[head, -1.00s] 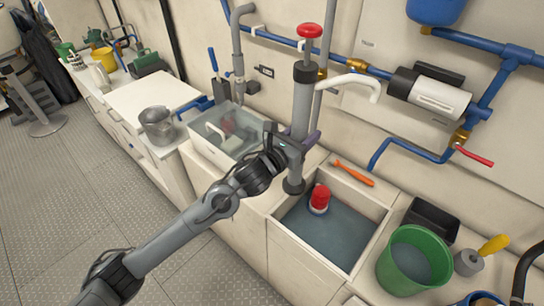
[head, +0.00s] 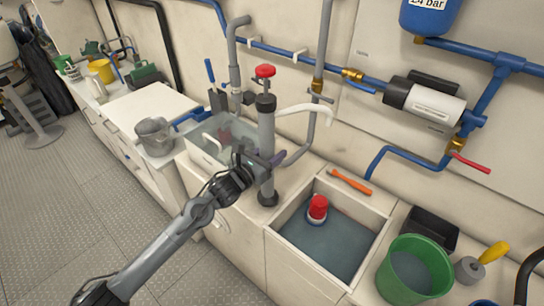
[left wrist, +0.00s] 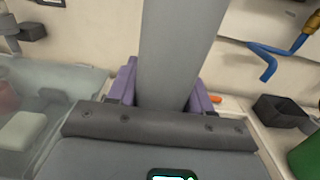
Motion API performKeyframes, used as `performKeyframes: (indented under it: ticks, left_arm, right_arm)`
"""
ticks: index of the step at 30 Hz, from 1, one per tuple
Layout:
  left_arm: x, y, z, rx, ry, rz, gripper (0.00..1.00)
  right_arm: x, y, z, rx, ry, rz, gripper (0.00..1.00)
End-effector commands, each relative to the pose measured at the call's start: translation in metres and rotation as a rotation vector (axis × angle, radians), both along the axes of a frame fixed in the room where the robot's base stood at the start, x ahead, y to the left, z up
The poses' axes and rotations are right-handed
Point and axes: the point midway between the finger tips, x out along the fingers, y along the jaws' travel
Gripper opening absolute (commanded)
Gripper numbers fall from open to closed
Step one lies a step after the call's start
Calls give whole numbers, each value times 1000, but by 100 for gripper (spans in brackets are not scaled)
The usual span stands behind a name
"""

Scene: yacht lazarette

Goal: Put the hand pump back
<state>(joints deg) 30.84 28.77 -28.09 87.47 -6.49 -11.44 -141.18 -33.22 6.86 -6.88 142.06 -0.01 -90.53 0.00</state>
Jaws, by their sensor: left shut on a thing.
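The hand pump (head: 266,130) is a grey upright cylinder with a red handle on top, a white curved spout to the right and a dark foot. My left gripper (head: 268,161) is shut on the lower half of its barrel. In the left wrist view, purple fingers (left wrist: 165,90) sit on both sides of the grey barrel (left wrist: 180,50). The pump's foot shows over the pale counter between the clear tub and the sink; I cannot tell whether it touches. My right gripper is not in view.
The water-filled sink (head: 284,218) holds a red-and-white object (head: 317,207). A clear tub (head: 205,158) stands left of the pump, an orange tool (head: 350,181) behind the sink. A black tray (head: 430,229) and green bucket (head: 409,272) stand at right. Blue pipes (head: 285,52) run along the wall.

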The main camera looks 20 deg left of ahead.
Motion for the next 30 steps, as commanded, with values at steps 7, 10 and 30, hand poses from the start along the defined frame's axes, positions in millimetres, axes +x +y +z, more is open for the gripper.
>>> performKeyframes:
  ticks: [7,10,30]
  left_arm:
    - [0,0,-10,-3,-7,1,0]
    - [0,0,-10,-3,-7,1,0]
    - [0,0,-16,-1,-1,1,75]
  right_arm:
    - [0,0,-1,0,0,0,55]
    - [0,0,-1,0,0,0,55]
    - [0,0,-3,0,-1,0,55]
